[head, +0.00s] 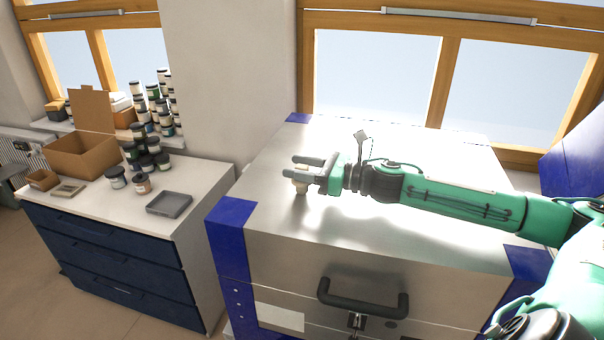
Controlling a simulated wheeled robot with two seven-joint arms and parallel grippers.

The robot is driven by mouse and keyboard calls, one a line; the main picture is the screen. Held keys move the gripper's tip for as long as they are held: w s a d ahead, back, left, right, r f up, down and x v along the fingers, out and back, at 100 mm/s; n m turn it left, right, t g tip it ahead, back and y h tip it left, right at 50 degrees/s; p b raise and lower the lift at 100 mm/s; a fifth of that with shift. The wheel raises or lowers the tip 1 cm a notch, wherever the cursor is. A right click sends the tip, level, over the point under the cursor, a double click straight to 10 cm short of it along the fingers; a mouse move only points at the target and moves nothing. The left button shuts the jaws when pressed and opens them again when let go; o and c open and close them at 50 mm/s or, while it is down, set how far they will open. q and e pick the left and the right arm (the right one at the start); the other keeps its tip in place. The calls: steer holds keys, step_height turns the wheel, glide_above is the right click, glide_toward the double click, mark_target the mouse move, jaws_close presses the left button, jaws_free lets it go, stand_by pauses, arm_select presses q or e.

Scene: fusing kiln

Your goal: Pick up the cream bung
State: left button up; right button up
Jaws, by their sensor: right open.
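The cream bung (301,187) stands on the steel top of the kiln (265,220), towards its left side. My right gripper (296,166) reaches in from the right with its fingers pointing left. Its jaws are open, and the bung shows at and below the fingers, partly hidden by them. I cannot tell whether the fingers touch it. My left gripper is not in view.
The kiln has blue corners and a dark front handle (362,303). A white-topped drawer cabinet (195,168) to the left holds a grey tray (169,204), several jars and a cardboard box (82,156). Windows stand behind. The kiln top is otherwise mostly clear.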

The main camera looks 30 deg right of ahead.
steer(key=shift+w+a+p, duration=0.45)
steer(key=shift+w+p, duration=0.05)
steer(key=shift+w, duration=0.05)
steer(key=shift+c, duration=0.3)
jaws_close()
steer(key=shift+r, duration=0.1)
